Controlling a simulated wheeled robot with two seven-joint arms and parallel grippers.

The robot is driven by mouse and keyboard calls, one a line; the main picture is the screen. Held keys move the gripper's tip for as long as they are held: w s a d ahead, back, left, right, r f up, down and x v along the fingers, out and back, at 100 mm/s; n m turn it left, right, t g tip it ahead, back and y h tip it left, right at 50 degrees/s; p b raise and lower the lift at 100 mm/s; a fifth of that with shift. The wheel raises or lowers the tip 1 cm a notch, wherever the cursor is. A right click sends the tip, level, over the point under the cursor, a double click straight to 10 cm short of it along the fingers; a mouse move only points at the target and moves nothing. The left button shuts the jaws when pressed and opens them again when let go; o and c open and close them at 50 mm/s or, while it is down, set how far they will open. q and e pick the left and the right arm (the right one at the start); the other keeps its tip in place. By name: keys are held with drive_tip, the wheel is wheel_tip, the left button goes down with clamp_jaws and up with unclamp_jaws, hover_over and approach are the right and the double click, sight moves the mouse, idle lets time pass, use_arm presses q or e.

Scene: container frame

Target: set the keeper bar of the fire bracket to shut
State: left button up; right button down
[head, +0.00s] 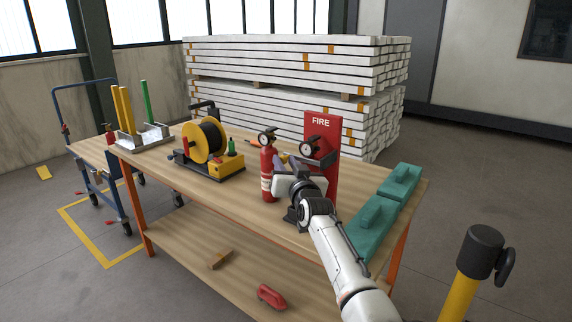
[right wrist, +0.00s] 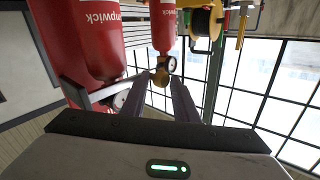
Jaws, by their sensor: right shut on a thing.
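The fire bracket has a red back plate (head: 323,124) marked FIRE and stands upright on the workbench. A dark arm of the bracket shows in front of the plate. My right gripper (head: 284,162) is at the bracket's left front side, between it and a red extinguisher (head: 267,172). In the right wrist view its two fingers (right wrist: 157,88) are shut on a brass-coloured knob (right wrist: 160,76), which looks like the keeper bar's end. A grey bar (right wrist: 103,92) runs beside a large red extinguisher (right wrist: 88,40). My gripper hides much of the bracket. I cannot tell the bar's exact angle.
A yellow cable reel (head: 204,142) and a grey tray (head: 143,137) with upright rods stand left on the bench (head: 227,193). Teal cases (head: 384,203) lie on the right. A yellow post with a black knob (head: 479,252) stands at front right. The bench's front middle is clear.

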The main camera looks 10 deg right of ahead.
drive_tip(key=shift+a+r+y, duration=0.15)
drive_tip(key=shift+a+r, duration=0.05)
drive_tip(key=shift+a, duration=0.4)
drive_tip(key=shift+a+r+y, duration=0.15)
drive_tip(key=shift+a, duration=0.4)
drive_tip(key=c, duration=1.6)
unclamp_jaws()
drive_tip(key=shift+o, duration=0.3)
drive_tip(key=shift+a+f, duration=0.15)
drive_tip(key=s+d+p, duration=0.1)
drive_tip(key=s+d, duration=0.1)
drive_tip(key=s, duration=0.8)
drive_tip(key=shift+d, duration=0.2)
